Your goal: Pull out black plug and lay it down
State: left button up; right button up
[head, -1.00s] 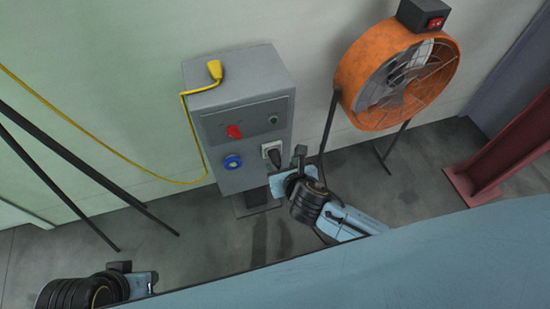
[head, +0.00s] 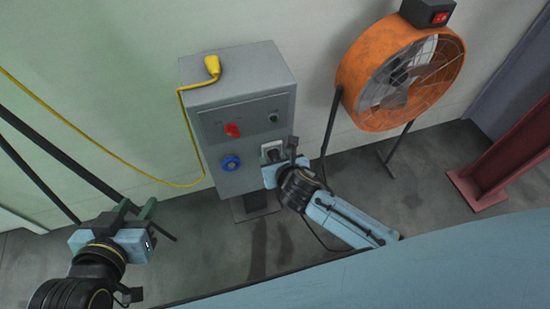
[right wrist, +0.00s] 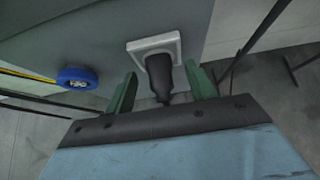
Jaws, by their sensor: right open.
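The black plug (right wrist: 160,77) sits in the white socket (right wrist: 153,46) on the grey cabinet's front. In the head view the plug (head: 275,155) is partly hidden behind my right gripper (head: 284,155). In the right wrist view my right gripper (right wrist: 160,88) is open, with one green finger on each side of the plug. Gaps show between the fingers and the plug. My left gripper (head: 134,210) is raised at the lower left, open and empty, far from the cabinet.
An orange fan (head: 365,65) stands to the right. Dark poles (head: 75,165) lean at the left.

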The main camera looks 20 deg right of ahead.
jog(key=shift+c, duration=0.4)
jog(key=c, duration=1)
jog(key=shift+r, duration=0.1)
